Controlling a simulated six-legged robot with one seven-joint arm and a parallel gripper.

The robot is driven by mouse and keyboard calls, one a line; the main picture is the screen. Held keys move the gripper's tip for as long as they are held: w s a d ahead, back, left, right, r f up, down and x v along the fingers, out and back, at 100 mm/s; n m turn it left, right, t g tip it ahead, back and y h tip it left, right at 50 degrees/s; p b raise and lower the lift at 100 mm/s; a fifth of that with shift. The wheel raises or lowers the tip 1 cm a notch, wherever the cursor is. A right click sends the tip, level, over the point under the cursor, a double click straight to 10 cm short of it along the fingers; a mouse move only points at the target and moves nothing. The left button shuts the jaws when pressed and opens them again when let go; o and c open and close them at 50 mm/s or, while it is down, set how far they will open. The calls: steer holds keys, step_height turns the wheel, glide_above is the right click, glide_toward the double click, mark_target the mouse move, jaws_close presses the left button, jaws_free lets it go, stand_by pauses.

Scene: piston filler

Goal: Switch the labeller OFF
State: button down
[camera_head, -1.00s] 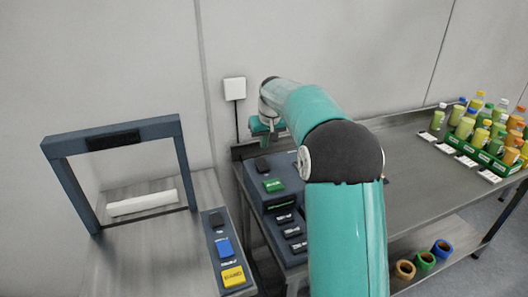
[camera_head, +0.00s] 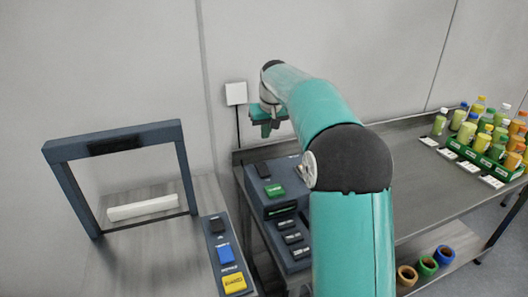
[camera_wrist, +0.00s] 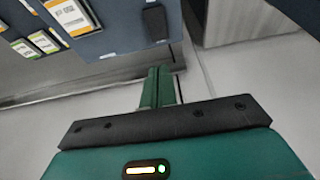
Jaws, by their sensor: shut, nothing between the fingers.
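I cannot read which is the labeller. My gripper (camera_head: 266,131) is above the console's far end, near the wall, apart from it. In the wrist view my gripper (camera_wrist: 160,77) is shut and empty, its fingers together. Ahead of it a blue-grey box (camera_wrist: 115,32) bears a dark switch (camera_wrist: 155,23).
A white wall box (camera_head: 236,93) with a cable is just left of my gripper. A green crate (camera_head: 475,158) of bottles stands at the right of the metal table (camera_head: 420,185). Coloured rings (camera_head: 427,266) lie on the lower shelf. The table's middle looks clear.

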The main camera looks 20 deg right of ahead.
steer(key=shift+s, duration=0.1)
glide_toward(263, 168)
steer(key=w+f, duration=0.1)
steer(key=f, duration=0.1)
steer(key=w+f, duration=0.2)
steer(key=f, duration=0.1)
steer(key=shift+w+a, duration=0.1)
steer(key=shift+w, duration=0.15)
steer(key=shift+w+f, duration=0.1)
steer(key=shift+f, duration=0.45)
steer(key=shift+w+f, duration=0.15)
steer(key=shift+f, duration=0.2)
steer(key=shift+s, duration=0.85)
steer(key=shift+r, duration=0.1)
